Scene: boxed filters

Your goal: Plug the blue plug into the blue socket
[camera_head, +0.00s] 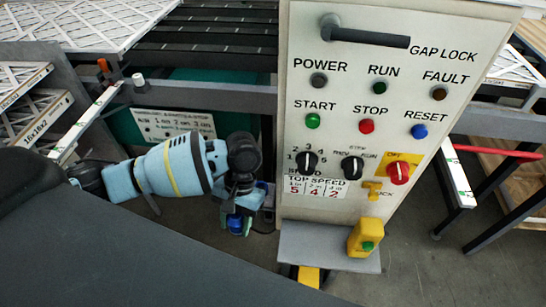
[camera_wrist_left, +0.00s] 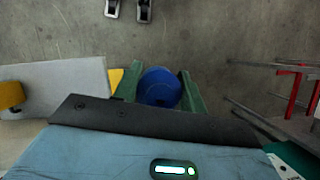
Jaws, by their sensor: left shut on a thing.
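My left gripper (camera_head: 238,222) hangs beside the lower left side of the control cabinet, pointing down. Its green fingers are shut on the blue plug (camera_head: 235,222), which is mostly hidden by the gripper. In the left wrist view the plug (camera_wrist_left: 160,87) is a round blue body between the two green fingers (camera_wrist_left: 160,90). I cannot make out the blue socket with certainty. A small dark-blue patch (camera_head: 262,186) shows at the cabinet's left edge, partly behind my wrist. My right gripper is not in view.
The control cabinet (camera_head: 310,95) carries buttons and knobs. A grey shelf (camera_head: 310,240) juts from its base, with a yellow box with a green button (camera_head: 365,237) at its right end. Conveyor rails (camera_head: 200,98) lie behind my arm. Bare floor is below the gripper.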

